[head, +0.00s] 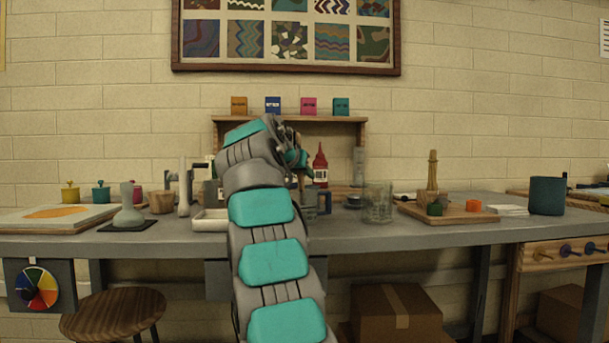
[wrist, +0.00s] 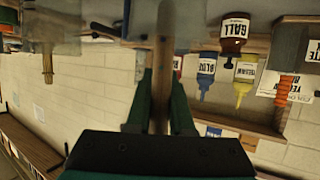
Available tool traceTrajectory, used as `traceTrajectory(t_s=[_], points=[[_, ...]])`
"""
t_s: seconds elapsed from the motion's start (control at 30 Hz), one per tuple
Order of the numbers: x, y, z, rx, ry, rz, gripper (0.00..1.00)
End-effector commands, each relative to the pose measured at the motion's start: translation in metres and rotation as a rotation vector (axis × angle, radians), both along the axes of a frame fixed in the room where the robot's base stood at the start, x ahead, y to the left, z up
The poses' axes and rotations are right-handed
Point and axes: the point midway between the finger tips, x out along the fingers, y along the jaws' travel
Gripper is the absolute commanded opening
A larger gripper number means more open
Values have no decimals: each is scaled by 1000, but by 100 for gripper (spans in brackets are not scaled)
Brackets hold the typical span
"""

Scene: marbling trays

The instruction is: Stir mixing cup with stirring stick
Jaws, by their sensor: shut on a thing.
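My gripper (wrist: 160,84) is shut on a wooden stirring stick (wrist: 162,50), which runs from between the green fingers to the top edge of the wrist view. That view is upside down. A grey, see-through cup (wrist: 180,13) shows at the top edge around the stick's far end. I cannot tell if the tip is inside it. In the head view my gripper (head: 298,160) is above the bench's middle, partly hidden by my arm.
A clear glass beaker (head: 378,204) stands right of the cup, and a white tray (head: 208,220) lies left. A red bottle (head: 320,168) is behind. A wooden board (head: 462,212) with small items lies further right.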

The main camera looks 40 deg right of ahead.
Motion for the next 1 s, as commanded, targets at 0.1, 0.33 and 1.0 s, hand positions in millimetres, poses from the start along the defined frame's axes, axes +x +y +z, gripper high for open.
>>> traceTrajectory(t_s=[0.1, 0.33, 1.0], points=[[0, 0, 13, 0, 0, 0, 0], [0, 0, 29, -1, -1, 0, 0], [0, 0, 62, 0, -1, 0, 0]])
